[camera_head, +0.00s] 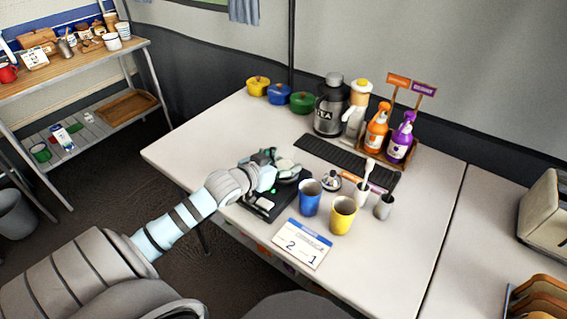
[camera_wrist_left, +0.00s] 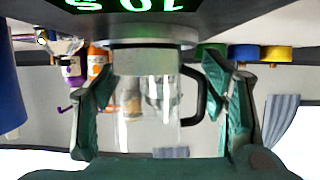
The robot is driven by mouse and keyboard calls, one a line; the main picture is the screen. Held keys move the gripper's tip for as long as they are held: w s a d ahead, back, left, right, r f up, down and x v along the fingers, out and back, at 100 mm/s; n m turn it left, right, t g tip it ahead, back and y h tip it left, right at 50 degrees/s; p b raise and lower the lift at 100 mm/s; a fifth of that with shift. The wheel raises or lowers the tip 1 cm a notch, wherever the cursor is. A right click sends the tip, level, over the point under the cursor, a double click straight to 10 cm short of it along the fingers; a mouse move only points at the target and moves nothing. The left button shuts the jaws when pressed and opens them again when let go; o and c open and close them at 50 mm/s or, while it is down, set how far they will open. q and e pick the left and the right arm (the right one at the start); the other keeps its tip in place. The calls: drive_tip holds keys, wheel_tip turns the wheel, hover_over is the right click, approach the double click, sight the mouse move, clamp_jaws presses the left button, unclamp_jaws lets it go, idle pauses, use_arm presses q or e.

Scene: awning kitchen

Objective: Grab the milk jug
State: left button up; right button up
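A clear glass jug (camera_wrist_left: 148,110) with a black handle (camera_wrist_left: 193,95) and a silvery band stands on the black scale (camera_wrist_left: 225,12), in the upside-down left wrist view. The scale's green digits are lit. My left gripper (camera_wrist_left: 160,78) is open, with one green finger on each side of the jug and visible gaps beside the glass; the handle is on the picture's right. In the head view my left gripper (camera_head: 277,166) is over the scale (camera_head: 262,207) and mostly hides the jug. My right gripper is not in view.
A blue cup (camera_head: 310,198), a yellow cup (camera_head: 342,215) and a small metal vessel (camera_head: 331,181) stand just right of the scale. A calendar card (camera_head: 302,244) is in front. Behind are a black drip mat (camera_head: 345,155), a grinder (camera_head: 331,105) and bottles (camera_head: 376,131). The table's left end is clear.

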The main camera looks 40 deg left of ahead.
use_arm(q)
drive_tip(key=c, duration=0.5)
drive_tip(key=shift+r, duration=0.15)
